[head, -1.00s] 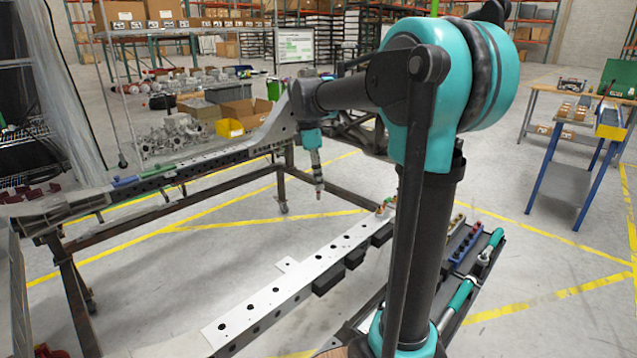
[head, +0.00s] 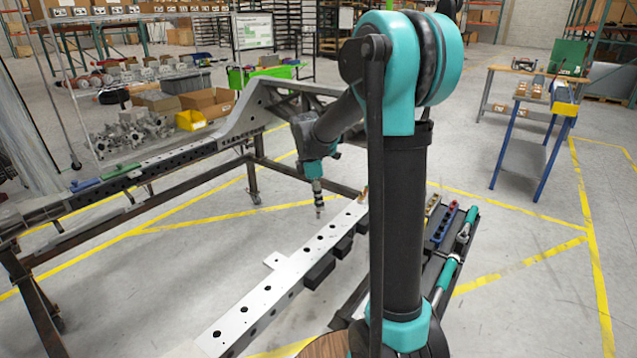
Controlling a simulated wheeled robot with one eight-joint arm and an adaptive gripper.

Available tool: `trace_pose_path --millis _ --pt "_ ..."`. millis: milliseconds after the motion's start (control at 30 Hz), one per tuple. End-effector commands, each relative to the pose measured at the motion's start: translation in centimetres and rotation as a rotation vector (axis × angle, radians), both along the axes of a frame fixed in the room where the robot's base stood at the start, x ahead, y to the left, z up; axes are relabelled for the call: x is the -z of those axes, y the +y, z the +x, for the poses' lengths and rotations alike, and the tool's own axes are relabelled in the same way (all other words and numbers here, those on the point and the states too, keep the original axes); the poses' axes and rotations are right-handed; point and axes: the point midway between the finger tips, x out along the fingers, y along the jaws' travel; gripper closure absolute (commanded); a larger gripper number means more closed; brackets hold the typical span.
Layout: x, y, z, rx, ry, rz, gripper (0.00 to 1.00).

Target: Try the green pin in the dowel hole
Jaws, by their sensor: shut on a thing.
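My gripper (head: 318,203) points straight down in the head view, beside the far part of a pale rail (head: 282,268). It is shut on a small thin thing, probably a pin. Its colour is too small to tell, so I cannot confirm that it is green. The rail has a row of dark round holes in its top face. I cannot tell which of these is the dowel hole. The tip appears above or just behind the rail's far half, apart from the holes.
A dark tray at right holds a blue block (head: 444,222) with red knobs and teal-handled tools. A long chassis beam (head: 180,152) on a dark stand lies at left, with blue and green pieces on it. A blue-legged workbench stands at far right. My arm's column hides part of the scene.

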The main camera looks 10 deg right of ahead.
Motion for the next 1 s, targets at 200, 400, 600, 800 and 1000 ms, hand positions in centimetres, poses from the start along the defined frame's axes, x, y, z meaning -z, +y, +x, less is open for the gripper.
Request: trace_pose_path --millis 200,400,600,800,1000 --pt "1.7 0.0 0.0 -0.015 0.000 0.000 1.00" --pt "2.9 0.0 0.0 -0.015 0.000 0.000 1.00" --pt "4.7 0.0 0.0 -0.015 0.000 0.000 1.00" --pt "6.2 0.0 0.0 -0.015 0.000 0.000 1.00" --pt "7.0 0.0 -0.1 -0.015 0.000 0.000 1.00"
